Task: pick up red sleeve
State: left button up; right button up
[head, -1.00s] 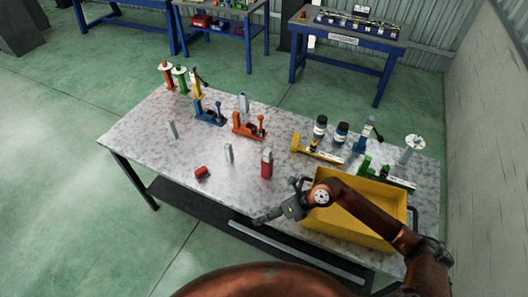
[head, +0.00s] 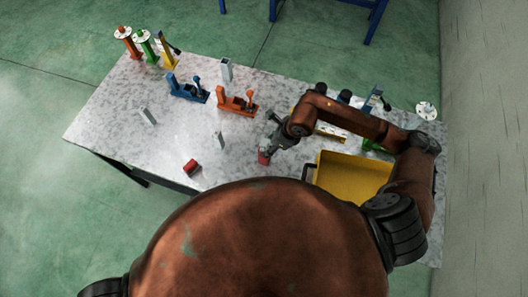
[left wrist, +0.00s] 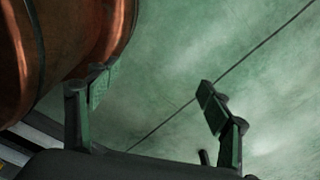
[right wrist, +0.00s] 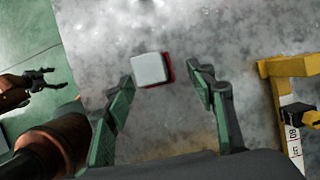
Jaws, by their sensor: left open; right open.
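A red sleeve (head: 263,158) stands on the grey table, mostly covered by my right gripper (head: 268,149) in the head view. In the right wrist view it is a red edge (right wrist: 171,70) around or beside an upright grey block (right wrist: 149,69); I cannot tell which. My right gripper (right wrist: 164,80) is open, its fingers to either side of the block, with no clear contact. A second, smaller red piece (head: 190,167) lies on the table to the left. My left gripper (left wrist: 152,90) is open and empty above the green floor; it also shows in the right wrist view (right wrist: 50,78).
A yellow bin (head: 350,176) stands right of my right gripper. Blue (head: 186,90) and orange (head: 237,103) fixtures and grey posts (head: 148,116) stand farther back and left. The table's left part is mostly clear.

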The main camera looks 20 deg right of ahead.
jog(key=p+x, duration=0.1)
jog(key=x, duration=0.3)
jog(key=shift+s+a+f+p, duration=0.2)
jog(key=shift+p, duration=0.2)
jog(key=shift+w+a+f, duration=0.1)
jog(key=shift+w+f, duration=0.05)
jog(key=shift+f, duration=0.45)
pick_arm(q)
jog(key=shift+w+r, duration=0.75)
jog(key=shift+r, duration=0.35)
pick_arm(e)
jog(key=shift+c, duration=0.5)
jog(key=c, duration=0.3)
pick_arm(q)
jog(key=shift+s+a, duration=0.1)
jog(key=shift+s, duration=0.15)
pick_arm(e)
grip_shut()
